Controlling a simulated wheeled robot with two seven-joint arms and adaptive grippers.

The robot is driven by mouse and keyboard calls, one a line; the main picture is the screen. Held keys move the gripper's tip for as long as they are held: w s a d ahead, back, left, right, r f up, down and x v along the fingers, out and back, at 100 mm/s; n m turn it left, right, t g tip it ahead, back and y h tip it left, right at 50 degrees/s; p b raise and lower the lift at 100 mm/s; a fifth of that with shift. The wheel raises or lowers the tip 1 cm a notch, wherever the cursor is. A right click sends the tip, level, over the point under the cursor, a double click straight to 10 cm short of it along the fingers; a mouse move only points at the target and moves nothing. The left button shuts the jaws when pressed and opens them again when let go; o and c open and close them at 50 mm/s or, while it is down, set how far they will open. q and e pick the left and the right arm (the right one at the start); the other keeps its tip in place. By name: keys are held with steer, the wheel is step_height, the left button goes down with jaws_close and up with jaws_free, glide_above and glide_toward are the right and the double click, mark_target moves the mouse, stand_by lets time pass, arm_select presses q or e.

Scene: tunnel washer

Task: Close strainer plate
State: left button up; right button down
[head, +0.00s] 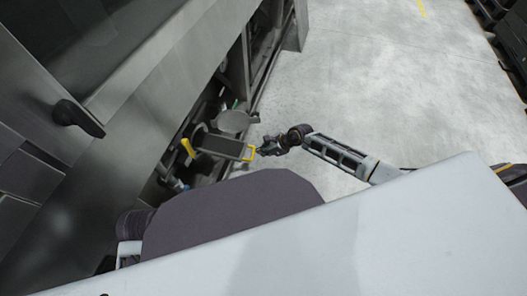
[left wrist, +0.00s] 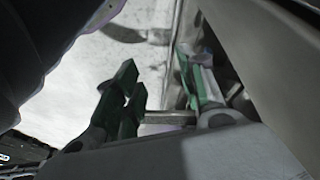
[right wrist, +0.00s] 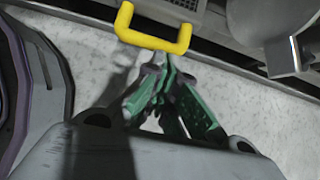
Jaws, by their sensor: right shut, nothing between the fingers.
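The steel washer body (head: 150,90) fills the left, with a black handle (head: 78,117) on its panel. A round grey part (head: 233,121) and a yellow lever (head: 187,148) are close to the plate. Concrete floor (head: 370,75) is clear on the right.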

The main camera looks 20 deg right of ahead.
mark_target(206, 138)
steer(key=shift+a, duration=0.1)
